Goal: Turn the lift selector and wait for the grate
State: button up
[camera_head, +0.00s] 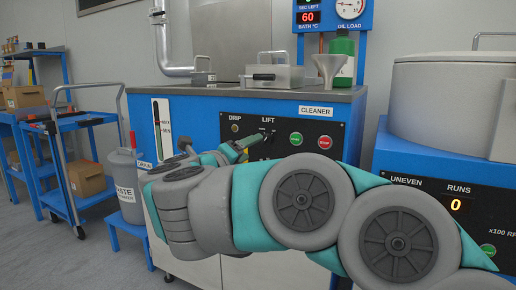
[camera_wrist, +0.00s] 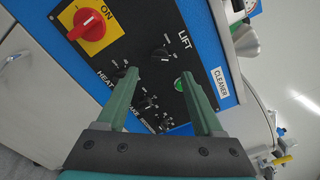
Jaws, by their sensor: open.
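The lift selector is a small black knob beside the LIFT label on the cleaner's black panel. It shows in the wrist view (camera_wrist: 160,53) and, partly hidden by my gripper, in the head view (camera_head: 269,133). My gripper (camera_wrist: 159,74) is open in front of the panel, with its two green fingers apart and nothing between them. The selector lies a little beyond the fingertips in the wrist view, and I see no contact. In the head view my gripper (camera_head: 242,144) is largely hidden behind my arm. No grate shows in either view.
A green button (camera_wrist: 180,84) sits near the right finger. A red knob (camera_wrist: 89,22) on a yellow plate is upper left. A red button (camera_head: 325,142) is right of the selector. A lidded metal tray (camera_head: 275,77) and funnel (camera_head: 328,68) stand on top. A grey drum (camera_head: 445,105) is at right.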

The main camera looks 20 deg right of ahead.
aim_at(263, 141)
jog(key=shift+b+x, duration=0.35)
jog(key=shift+x, duration=3.15)
jog(key=shift+c, duration=0.3)
grip_shut()
